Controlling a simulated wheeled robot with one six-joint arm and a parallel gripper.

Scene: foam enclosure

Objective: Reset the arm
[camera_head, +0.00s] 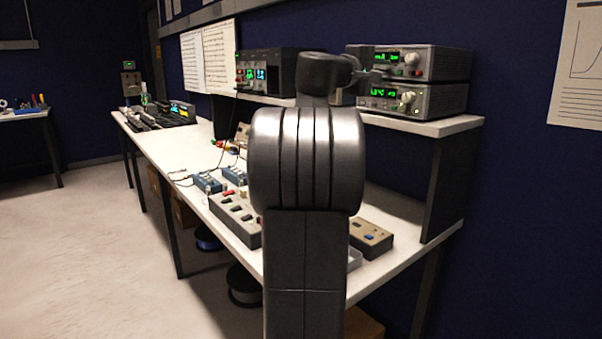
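My arm stands upright in the middle of the head view, with a large metallic joint above a dark straight link. A smaller dark part of my arm bends to the right at the top, in front of the upper instruments. No gripper fingers can be made out; my gripper is not visible, and what it may hold cannot be seen.
A long white workbench (163,147) runs behind my arm, with a grey switch box (234,216) and a tan box (371,238) on it. A raised shelf (433,127) carries stacked instruments (418,62). Open floor (80,240) lies to the left.

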